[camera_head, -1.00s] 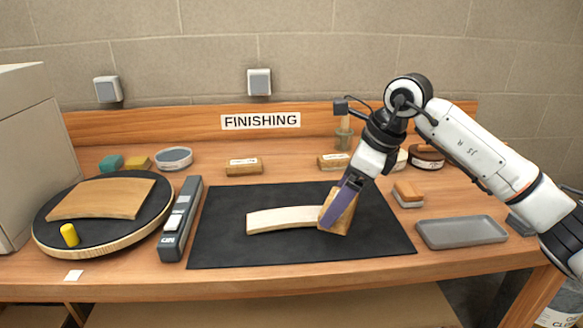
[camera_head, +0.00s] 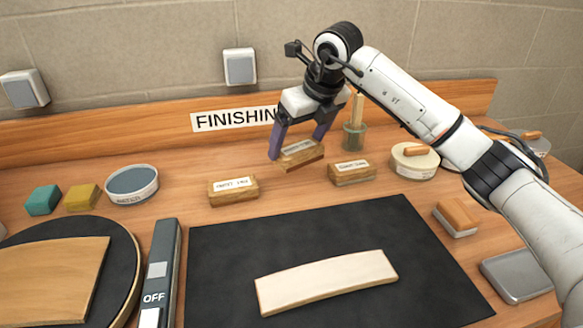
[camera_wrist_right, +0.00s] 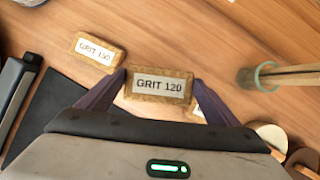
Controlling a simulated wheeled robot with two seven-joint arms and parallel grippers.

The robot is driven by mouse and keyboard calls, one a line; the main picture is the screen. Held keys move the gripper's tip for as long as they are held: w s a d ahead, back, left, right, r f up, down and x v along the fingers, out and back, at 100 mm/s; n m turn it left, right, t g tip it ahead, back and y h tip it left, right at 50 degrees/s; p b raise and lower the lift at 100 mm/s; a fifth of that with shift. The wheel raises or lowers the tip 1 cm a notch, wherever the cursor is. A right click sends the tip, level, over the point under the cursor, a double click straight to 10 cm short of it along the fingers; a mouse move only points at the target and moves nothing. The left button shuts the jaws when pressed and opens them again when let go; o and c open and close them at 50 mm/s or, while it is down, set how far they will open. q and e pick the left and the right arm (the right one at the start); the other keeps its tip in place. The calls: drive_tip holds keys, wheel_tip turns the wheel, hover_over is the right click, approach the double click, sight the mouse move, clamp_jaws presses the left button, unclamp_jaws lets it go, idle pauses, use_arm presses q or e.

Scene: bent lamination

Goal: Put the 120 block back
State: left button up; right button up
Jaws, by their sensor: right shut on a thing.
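The 120 block (camera_head: 300,157) is a small wooden block with a white label, readable as "GRIT 120" in the right wrist view (camera_wrist_right: 160,85). My right gripper (camera_head: 298,147) is shut on it, one finger at each end, label up. The block appears to be above the bench, between and behind two other labelled blocks. The left one, the "GRIT 150" block (camera_head: 233,191), also shows in the wrist view (camera_wrist_right: 97,52). The right block (camera_head: 352,173) is mostly hidden there by a gripper finger. My left gripper is not in view.
A pale curved strip (camera_head: 325,281) lies on the black mat (camera_head: 225,260). A jar with a brush (camera_head: 354,137) and a round tin (camera_head: 414,160) stand right of the held block. A round lid tin (camera_head: 132,185) stands left. Bare bench lies between the two resting blocks.

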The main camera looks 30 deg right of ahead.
drive_tip(key=f, duration=0.2)
drive_tip(key=shift+s+f, duration=0.25)
drive_tip(key=shift+f, duration=0.15)
drive_tip(key=shift+w+f, duration=0.1)
drive_tip(key=shift+f, duration=2.3)
drive_tip(key=o, duration=0.9)
drive_tip(key=shift+r, duration=0.15)
drive_tip(key=v, duration=1.2)
